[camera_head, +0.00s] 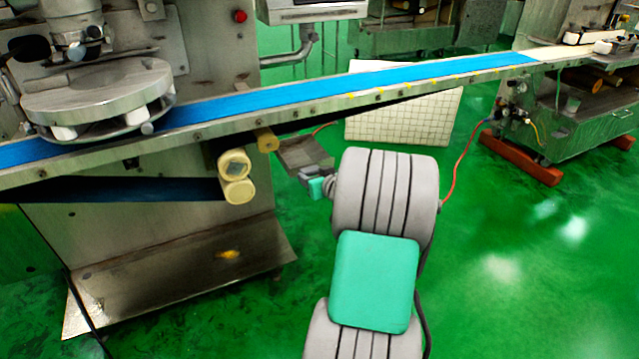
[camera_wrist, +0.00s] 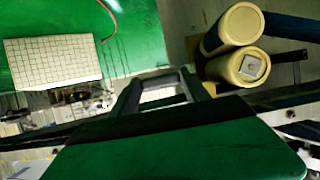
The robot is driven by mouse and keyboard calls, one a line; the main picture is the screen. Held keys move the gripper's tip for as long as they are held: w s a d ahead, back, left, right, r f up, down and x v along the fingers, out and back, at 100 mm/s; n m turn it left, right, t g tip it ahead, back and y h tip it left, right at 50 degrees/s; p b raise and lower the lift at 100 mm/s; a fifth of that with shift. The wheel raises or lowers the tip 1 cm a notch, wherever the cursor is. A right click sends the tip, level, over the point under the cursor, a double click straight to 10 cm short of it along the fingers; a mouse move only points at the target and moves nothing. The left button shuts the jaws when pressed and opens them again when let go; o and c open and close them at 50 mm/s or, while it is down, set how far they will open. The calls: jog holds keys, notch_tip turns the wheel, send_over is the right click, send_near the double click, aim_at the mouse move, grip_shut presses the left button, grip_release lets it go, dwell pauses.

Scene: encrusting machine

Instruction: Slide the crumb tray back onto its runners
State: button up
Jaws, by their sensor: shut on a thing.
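The crumb tray (camera_head: 305,153) appears as a small, shallow grey metal tray just below the conveyor's near side rail, right of the cream rollers. My gripper (camera_head: 313,181) is at its near edge, shut on it and holding it. The tray looks tilted, and part of it lies behind my gripper and arm. I cannot make out the runners, or whether the tray touches them. In the wrist view my gripper (camera_wrist: 160,94) shows as dark grey fingers beyond a green body; the tray is not clearly told apart there.
The blue belt (camera_head: 340,84) and its rail run above the tray. Cream rollers (camera_head: 236,176) stand close on the left; they also show in the wrist view (camera_wrist: 234,45). A white gridded panel (camera_head: 405,115) stands behind. Green floor is open to the right.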

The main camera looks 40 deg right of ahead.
aim_at(308, 166)
jog(key=shift+w+d+b, duration=0.25)
jog(key=shift+w+d, duration=0.1)
jog(key=shift+w, duration=0.8)
jog(key=shift+w+d+b, duration=0.2)
jog(key=shift+w+d, duration=0.1)
jog(key=shift+w, duration=0.8)
jog(key=shift+w+d+b, duration=0.25)
jog(key=shift+w+d, duration=0.1)
jog(key=shift+w, duration=0.8)
jog(key=shift+f+b, duration=0.3)
jog(key=shift+b, duration=0.05)
jog(key=o, duration=1.7)
